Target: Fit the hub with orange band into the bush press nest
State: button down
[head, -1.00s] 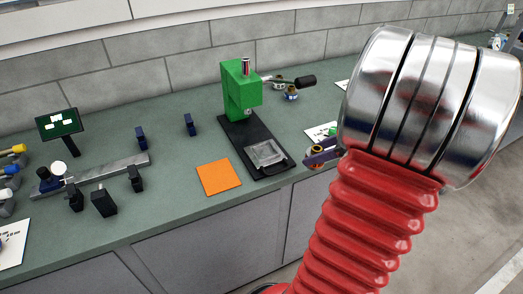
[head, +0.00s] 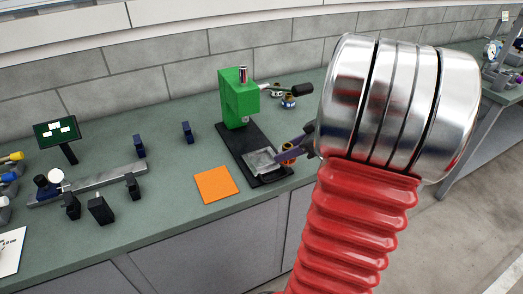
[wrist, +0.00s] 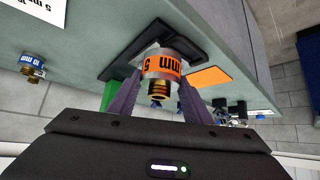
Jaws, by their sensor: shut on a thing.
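The hub with orange band (wrist: 162,66) is between the two purple fingers of my gripper (wrist: 167,88), which is shut on it. Its orange label and brass end show in the wrist view. In the head view the hub (head: 288,153) is small and partly covered by my fingers (head: 294,149). The bush press (head: 238,98) is green, with a black base plate (head: 236,137). Its nest appears to be the grey metal block (head: 262,162) at the front of that plate. The hub appears just right of the nest; its height above the plate is unclear.
An orange mat (head: 216,184) lies left of the press base. A blue-banded hub (head: 289,102) stands behind, near the press's black-knobbed lever (head: 300,90). A grey rail with dark blocks (head: 90,184) and a small screen (head: 57,132) are at the left. My arm covers the right of the bench.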

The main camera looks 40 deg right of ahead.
jog(key=w+a, duration=0.1)
jog(key=w, duration=0.4)
jog(key=w+a, duration=0.1)
jog(key=w, duration=0.2)
jog(key=shift+w+a, duration=0.25)
jog(key=shift+a, duration=0.05)
jog(key=shift+s+f, duration=0.15)
jog(key=shift+f, duration=1.75)
jog(key=c, duration=1.4)
grip_release()
jog(key=shift+a+f, duration=0.1)
jog(key=shift+f, duration=0.05)
jog(key=o, duration=0.5)
jog(key=shift+r, duration=0.2)
jog(key=shift+r, duration=0.1)
